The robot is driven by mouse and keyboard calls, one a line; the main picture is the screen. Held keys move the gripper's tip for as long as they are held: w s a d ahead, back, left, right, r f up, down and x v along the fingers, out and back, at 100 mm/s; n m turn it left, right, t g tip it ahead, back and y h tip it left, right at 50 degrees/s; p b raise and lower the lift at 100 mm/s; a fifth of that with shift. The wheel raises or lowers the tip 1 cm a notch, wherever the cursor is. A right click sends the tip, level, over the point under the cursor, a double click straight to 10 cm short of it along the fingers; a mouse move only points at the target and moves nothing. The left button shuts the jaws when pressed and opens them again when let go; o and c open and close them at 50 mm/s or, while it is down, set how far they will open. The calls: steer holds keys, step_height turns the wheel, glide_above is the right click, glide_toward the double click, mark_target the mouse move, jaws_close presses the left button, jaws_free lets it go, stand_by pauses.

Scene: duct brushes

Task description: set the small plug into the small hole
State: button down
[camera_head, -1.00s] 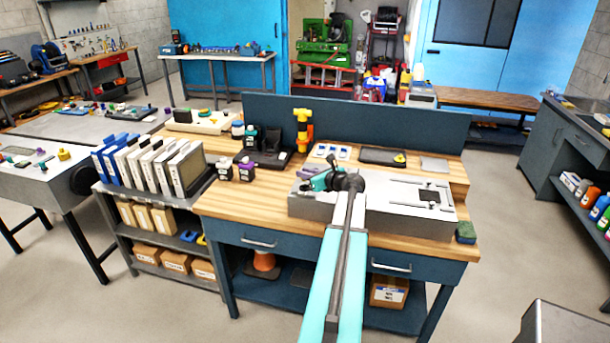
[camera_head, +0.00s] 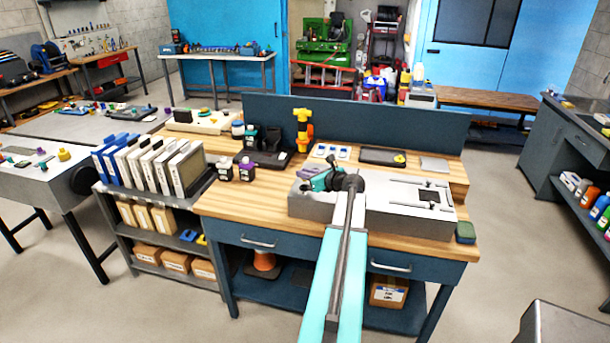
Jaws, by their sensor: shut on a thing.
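My gripper (camera_head: 318,184) is at the left part of a grey block (camera_head: 312,208) on the wooden workbench. My arm reaches over the block from the front and covers its middle. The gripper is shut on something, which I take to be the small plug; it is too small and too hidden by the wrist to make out. The small hole cannot be made out either.
A dark tray (camera_head: 383,156) and a grey plate (camera_head: 434,165) lie behind the block. A yellow-orange tool (camera_head: 302,128) stands at the back left. Dark bottles (camera_head: 225,170) stand left of the block. A blue back panel (camera_head: 360,124) closes off the bench's rear.

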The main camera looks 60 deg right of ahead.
steer(key=c, duration=2)
jaws_free()
steer(key=p+v, duration=0.2)
steer(key=v, duration=0.9)
steer(key=shift+p, duration=0.35)
steer(key=shift+w, duration=0.1)
